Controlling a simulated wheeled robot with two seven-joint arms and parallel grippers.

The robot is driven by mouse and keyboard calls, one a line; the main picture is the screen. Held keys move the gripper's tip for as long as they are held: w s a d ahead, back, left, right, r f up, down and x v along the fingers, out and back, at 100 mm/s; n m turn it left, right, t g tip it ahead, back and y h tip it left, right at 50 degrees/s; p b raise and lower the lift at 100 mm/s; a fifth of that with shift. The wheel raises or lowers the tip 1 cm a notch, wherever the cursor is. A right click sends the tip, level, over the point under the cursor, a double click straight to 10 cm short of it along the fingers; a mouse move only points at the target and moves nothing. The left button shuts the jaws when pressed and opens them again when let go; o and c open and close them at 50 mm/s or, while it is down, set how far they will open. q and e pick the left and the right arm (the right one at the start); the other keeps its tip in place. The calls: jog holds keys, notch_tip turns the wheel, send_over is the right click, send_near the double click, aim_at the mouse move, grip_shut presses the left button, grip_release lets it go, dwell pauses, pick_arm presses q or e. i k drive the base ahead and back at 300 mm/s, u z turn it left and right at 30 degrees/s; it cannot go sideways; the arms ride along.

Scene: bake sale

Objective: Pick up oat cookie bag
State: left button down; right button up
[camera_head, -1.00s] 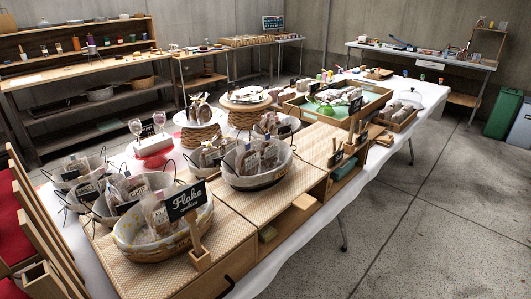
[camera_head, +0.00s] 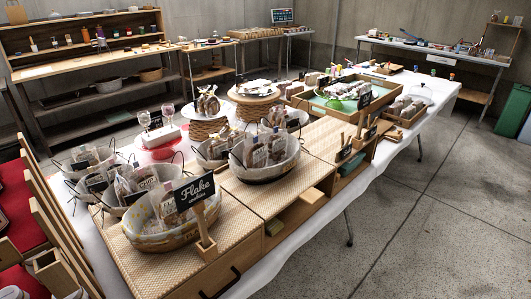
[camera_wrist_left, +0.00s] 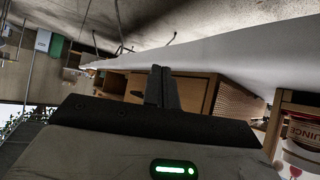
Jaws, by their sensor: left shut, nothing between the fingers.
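Several paper cookie bags with labels stand in lined baskets on the table; I cannot read which bag is oat. In the head view, the front basket (camera_head: 150,243) holds a bag (camera_head: 168,208), partly hidden by a "Flake cookies" sign (camera_head: 195,191). A second basket (camera_head: 265,172) behind it holds several bags (camera_head: 260,155). Wire-handled baskets to the left hold more bags (camera_head: 124,190). No gripper shows in the head view. In the left wrist view, my left gripper (camera_wrist_left: 161,72) is shut and empty, apart from any bag. My right gripper is not in view.
Wooden crates with woven tops (camera_head: 300,160) carry the front baskets. Cake stands (camera_head: 207,128) and a tray (camera_head: 310,99) stand farther back. Open floor (camera_head: 440,220) lies right. A "QUINCE" jar (camera_wrist_left: 306,132) shows in the wrist view.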

aim_at(277, 137)
jog(key=u, duration=0.75)
jog(key=k, duration=0.95)
jog(key=u, duration=2.3)
jog(key=i, duration=1)
jog(key=z, duration=4.55)
jog(key=i, duration=3)
